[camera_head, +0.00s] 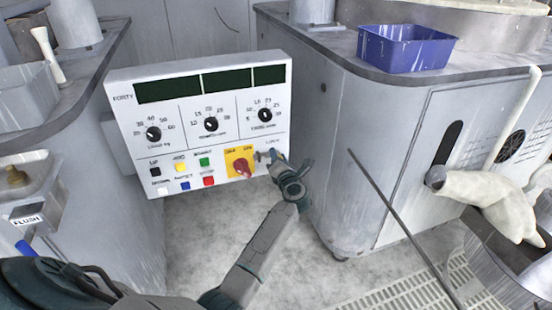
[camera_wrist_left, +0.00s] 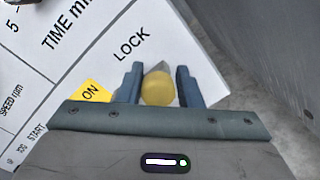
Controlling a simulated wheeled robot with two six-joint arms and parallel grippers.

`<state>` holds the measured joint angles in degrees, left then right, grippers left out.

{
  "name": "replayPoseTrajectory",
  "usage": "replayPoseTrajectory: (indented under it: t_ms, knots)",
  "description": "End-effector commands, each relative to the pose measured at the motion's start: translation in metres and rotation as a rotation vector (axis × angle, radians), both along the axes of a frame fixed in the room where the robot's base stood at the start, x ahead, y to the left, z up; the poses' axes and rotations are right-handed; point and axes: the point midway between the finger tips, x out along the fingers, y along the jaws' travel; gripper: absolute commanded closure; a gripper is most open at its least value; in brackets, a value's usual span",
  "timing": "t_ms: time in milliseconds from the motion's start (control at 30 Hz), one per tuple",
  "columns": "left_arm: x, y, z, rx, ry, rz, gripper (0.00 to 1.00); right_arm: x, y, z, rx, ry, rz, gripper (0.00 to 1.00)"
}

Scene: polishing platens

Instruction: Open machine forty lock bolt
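The control panel of machine forty (camera_head: 187,107) is a white box marked FORTY, with dark displays, dials and coloured buttons. The lock bolt (camera_head: 263,156) is small and sits under the LOCK label at its lower right, beside the red switch (camera_head: 243,167) on a yellow plate. My left gripper (camera_head: 280,160) is at the bolt. In the left wrist view, a round brass-yellow knob (camera_wrist_left: 158,89) lies between the two fingers of the left gripper (camera_wrist_left: 160,82). Whether both fingers press on it is unclear. My right gripper is not in view.
A grey cabinet (camera_head: 340,150) stands close to the right of the panel, with a blue tray (camera_head: 405,48) on top. A thin dark rod (camera_head: 400,222) slants in front of it. Another machine with a FLUSH label (camera_head: 28,219) is at left. Bare floor (camera_head: 205,235) lies below the panel.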

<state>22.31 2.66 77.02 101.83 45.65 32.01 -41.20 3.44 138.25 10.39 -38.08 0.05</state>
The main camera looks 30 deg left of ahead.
Motion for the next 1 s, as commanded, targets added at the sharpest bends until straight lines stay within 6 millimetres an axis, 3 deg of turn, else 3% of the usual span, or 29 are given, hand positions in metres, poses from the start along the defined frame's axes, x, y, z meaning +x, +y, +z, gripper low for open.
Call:
replayPoseTrajectory:
  t_ms: [100, 467, 733, 1000]
  knots:
    - [0.0, -0.001, 0.0, -0.001, 0.0, -0.001, 0.5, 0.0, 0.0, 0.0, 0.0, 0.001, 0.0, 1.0]
    - [-0.005, -0.005, 0.0, 0.001, 0.002, 0.001, 0.5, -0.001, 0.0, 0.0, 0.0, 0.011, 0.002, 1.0]
    - [-0.04, -0.042, 0.0, -0.002, 0.001, -0.001, 0.5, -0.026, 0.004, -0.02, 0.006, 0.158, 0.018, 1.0]
    - [-0.069, -0.073, -0.001, -0.003, 0.001, -0.001, 0.5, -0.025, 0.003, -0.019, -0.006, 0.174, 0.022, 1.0]
